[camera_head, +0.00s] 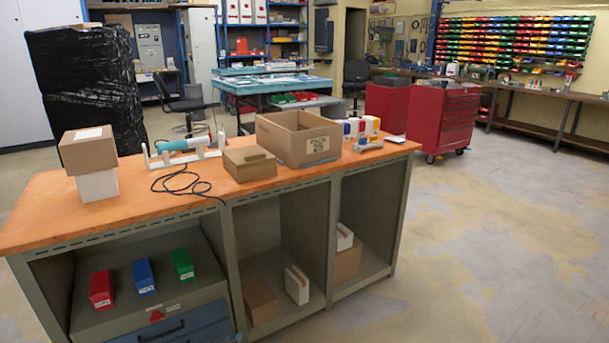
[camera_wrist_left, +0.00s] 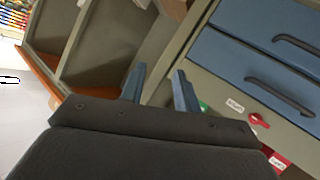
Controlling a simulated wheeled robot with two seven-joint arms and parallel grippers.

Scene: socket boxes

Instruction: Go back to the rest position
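My left gripper (camera_wrist_left: 160,88) shows in the left wrist view. Its two blue-grey fingers are apart, with nothing held between them. Behind them are the workbench's frame, blue drawers (camera_wrist_left: 262,50) and open compartments (camera_wrist_left: 95,45), seen at a tilt. I cannot tell how far the fingers are from the bench. My right gripper is in neither view.
On the bench top are an open carton (camera_head: 285,140), a closed carton (camera_head: 249,164), a brown box (camera_head: 87,151) on a white box (camera_head: 98,185), and a teal tool (camera_head: 172,146) with a cable. Red (camera_head: 101,290), blue (camera_head: 143,276) and green (camera_head: 182,264) boxes sit below. The floor (camera_head: 490,240) right is clear.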

